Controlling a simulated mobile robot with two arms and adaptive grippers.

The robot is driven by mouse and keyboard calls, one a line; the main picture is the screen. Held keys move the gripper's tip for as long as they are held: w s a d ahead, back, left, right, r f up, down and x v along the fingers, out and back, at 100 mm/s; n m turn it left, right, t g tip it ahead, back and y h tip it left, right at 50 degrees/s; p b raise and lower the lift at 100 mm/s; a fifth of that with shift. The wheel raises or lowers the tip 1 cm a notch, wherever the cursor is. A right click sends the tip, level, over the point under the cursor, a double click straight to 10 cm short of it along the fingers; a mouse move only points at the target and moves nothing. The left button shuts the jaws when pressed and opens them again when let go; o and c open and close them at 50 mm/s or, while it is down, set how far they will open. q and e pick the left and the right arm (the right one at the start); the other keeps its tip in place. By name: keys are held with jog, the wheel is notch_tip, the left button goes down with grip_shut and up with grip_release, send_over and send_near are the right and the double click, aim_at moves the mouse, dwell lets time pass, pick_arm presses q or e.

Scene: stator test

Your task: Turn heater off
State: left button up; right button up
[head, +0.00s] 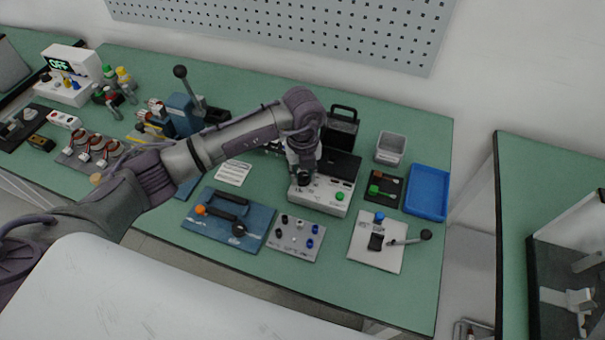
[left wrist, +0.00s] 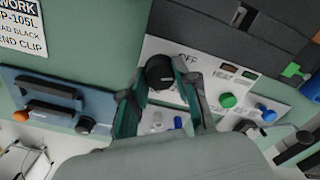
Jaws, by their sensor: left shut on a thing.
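The heater unit is a white box (head: 325,200) with a green button, standing in the middle of the green table. In the left wrist view its white panel (left wrist: 205,68) carries an "OFF" mark near a black knob (left wrist: 159,73), and "HEAT" lettering by small dark windows. My left gripper (head: 303,174) is over the left part of the panel. In the left wrist view the left gripper (left wrist: 164,84) has its two fingers shut on the black knob. The knob's pointer direction is not clear. My right gripper is not in view.
A blue plate with black handles (head: 205,221) and a grey panel of knobs (head: 291,251) lie in front. A white plate with a lever (head: 362,252) is to the right. A blue tray (head: 427,207) and a grey bin (head: 390,149) stand at the right.

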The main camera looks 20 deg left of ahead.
aim_at(303, 176)
pick_arm(q)
jog(key=o, duration=0.8)
jog(key=shift+o, duration=0.2)
notch_tip(303, 176, up, 6)
jog(key=p, duration=0.4)
jog(key=shift+r, duration=0.1)
